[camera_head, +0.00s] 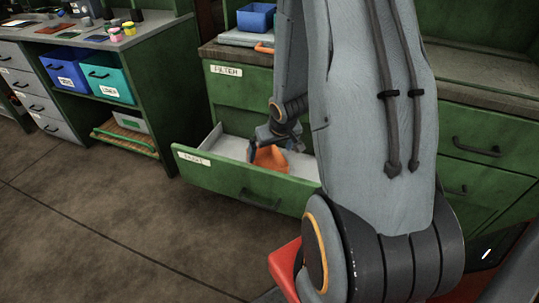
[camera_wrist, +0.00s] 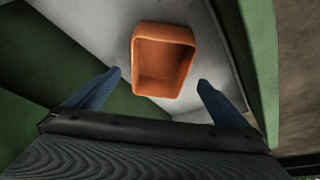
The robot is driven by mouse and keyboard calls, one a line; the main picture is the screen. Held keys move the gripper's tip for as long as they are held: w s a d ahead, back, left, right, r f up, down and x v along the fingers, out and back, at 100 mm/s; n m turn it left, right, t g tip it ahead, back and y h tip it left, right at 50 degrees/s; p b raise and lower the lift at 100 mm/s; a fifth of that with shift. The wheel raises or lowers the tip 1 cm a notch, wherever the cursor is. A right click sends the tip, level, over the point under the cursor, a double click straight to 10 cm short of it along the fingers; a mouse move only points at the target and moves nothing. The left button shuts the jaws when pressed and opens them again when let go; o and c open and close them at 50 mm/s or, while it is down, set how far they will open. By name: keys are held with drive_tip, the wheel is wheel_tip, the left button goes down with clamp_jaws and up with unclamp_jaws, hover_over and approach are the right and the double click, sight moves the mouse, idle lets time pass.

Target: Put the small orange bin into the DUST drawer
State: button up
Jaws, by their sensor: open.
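The small orange bin (camera_wrist: 163,60) lies inside the pulled-out green drawer, on its pale floor. In the head view the bin (camera_head: 270,157) shows under my gripper (camera_head: 272,140). The drawer (camera_head: 236,178) has a white label at its left front, too small to read surely. In the wrist view my gripper's two fingers (camera_wrist: 160,88) are spread apart, one on each side below the bin, with nothing between them. The bin appears apart from both fingers. The drawer's pale interior (camera_wrist: 90,25) surrounds the bin. My arm hides the drawer's right part.
A closed drawer labelled FILTER (camera_head: 240,85) is above the open one. At left, a blue bin (camera_head: 64,70) and a teal bin (camera_head: 109,83) sit on a shelf. The floor (camera_head: 100,215) in front is clear.

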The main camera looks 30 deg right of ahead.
drive_tip(key=s+a+r+g, duration=0.1)
drive_tip(key=s+a+r, duration=0.25)
drive_tip(key=r, duration=0.25)
drive_tip(key=s+a+r+g, duration=0.1)
drive_tip(key=s+a+r, duration=0.1)
drive_tip(key=a+r, duration=0.35)
drive_tip(key=s+a+r+n+g+y, duration=0.1)
drive_tip(key=s+a+r+g, duration=0.1)
drive_tip(key=s+a+r, duration=0.8)
drive_tip(key=shift+s+r+n+g+p, duration=0.35)
drive_tip(key=shift+s+r, duration=0.2)
drive_tip(key=shift+s, duration=0.65)
wheel_tip(320, 180, up, 6)
drive_tip(key=s+d+p, duration=0.1)
drive_tip(key=d+p, duration=0.1)
drive_tip(key=p, duration=0.9)
drive_tip(key=shift+d, duration=0.25)
